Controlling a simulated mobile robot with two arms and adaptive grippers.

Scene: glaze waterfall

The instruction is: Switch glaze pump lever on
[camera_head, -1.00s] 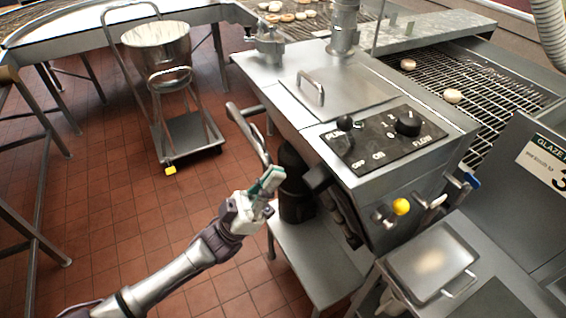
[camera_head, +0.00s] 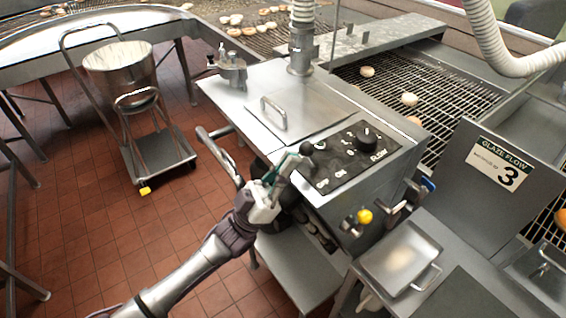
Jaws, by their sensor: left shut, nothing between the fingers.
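The black control panel (camera_head: 348,160) is on the sloping top of the steel glaze machine (camera_head: 240,105). The pump lever (camera_head: 306,149) has a round black knob and sits at the panel's left end, by the OFF and ON labels. My left gripper (camera_head: 288,168), white with greenish fingers, is shut and empty. Its fingertips are right beside the lever's knob at the panel's left edge; I cannot tell whether they touch. The gripper partly hides the panel's left end. My right gripper is not in view.
A black flow knob (camera_head: 367,137) is on the panel's right part. A lid handle (camera_head: 273,114) stands behind the panel. A wheeled cart with a bucket (camera_head: 122,72) stands left on open tiled floor.

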